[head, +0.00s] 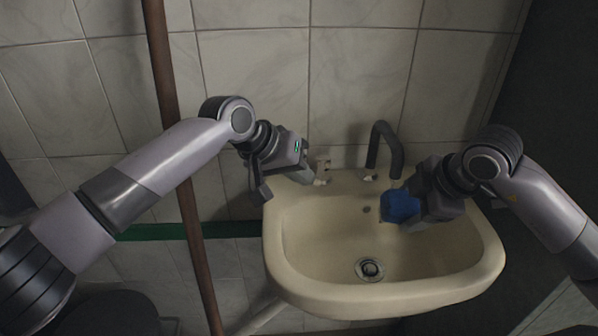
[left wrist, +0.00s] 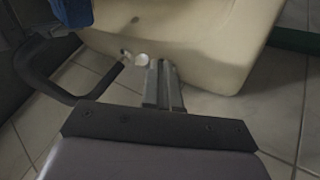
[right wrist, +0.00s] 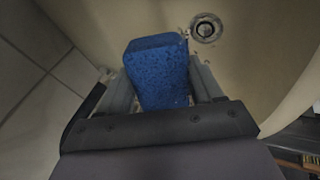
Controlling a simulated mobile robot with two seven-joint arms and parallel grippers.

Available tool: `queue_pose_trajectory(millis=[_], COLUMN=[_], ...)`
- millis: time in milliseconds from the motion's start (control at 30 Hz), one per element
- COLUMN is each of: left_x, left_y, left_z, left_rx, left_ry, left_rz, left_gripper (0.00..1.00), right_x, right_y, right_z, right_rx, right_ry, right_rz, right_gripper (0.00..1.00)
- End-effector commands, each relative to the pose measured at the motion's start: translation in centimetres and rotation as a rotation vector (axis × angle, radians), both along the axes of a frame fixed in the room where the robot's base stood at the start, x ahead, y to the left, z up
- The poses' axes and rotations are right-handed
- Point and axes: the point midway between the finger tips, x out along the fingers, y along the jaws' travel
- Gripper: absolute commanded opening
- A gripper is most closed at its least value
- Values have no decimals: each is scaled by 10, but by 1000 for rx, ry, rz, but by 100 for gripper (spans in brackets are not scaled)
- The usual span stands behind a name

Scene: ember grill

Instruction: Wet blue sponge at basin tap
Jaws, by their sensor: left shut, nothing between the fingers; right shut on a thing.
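The blue sponge (head: 401,206) is held over the cream basin (head: 290,245), below and slightly right of the dark curved tap spout (head: 384,140). My right gripper (head: 412,207) is shut on it; in the right wrist view the sponge (right wrist: 160,75) sits between the fingers. My left gripper (head: 308,178) is at the basin's back left corner, close to a small pale tap knob (head: 323,168). In the left wrist view its fingers (left wrist: 163,75) are shut and empty, beside the pale knob (left wrist: 141,60); contact cannot be told. I see no water stream.
A metal drain (head: 369,269) lies in the basin floor. A brown pole (head: 180,170) stands left of the basin, in front of the tiled wall (head: 255,60). A dark panel (head: 545,110) stands at the right. The basin's front half is clear.

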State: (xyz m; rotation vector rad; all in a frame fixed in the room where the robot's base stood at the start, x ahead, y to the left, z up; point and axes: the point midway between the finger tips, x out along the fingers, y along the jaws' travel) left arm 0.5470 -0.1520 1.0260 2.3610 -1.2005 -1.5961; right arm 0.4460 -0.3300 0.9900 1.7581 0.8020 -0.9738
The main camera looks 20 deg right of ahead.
Motion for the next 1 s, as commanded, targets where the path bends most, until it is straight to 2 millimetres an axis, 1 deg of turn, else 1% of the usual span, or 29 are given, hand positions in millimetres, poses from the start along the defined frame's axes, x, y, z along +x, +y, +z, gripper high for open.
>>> queue_pose_trajectory(millis=[233, 467, 833, 933, 1000], left_x=[-10, -15, -15, -14, -12], left_y=[-10, -18, -17, -13, -6], left_z=[0, 1, 1, -1, -2], left_rx=[-5, -7, -4, -5, -5], left_ry=[1, 1, -1, 0, 0], left_rz=[125, 150, 148, 150, 150], left_gripper=[0, 0, 0, 0, 0], right_x=[0, 0, 0, 0, 0], right_y=[0, 0, 0, 0, 0], right_z=[0, 0, 0, 0, 0], right_rx=[0, 0, 0, 0, 0], right_ry=[0, 0, 0, 0, 0], right_rz=[0, 0, 0, 0, 0], right_gripper=[41, 41, 41, 41, 41])
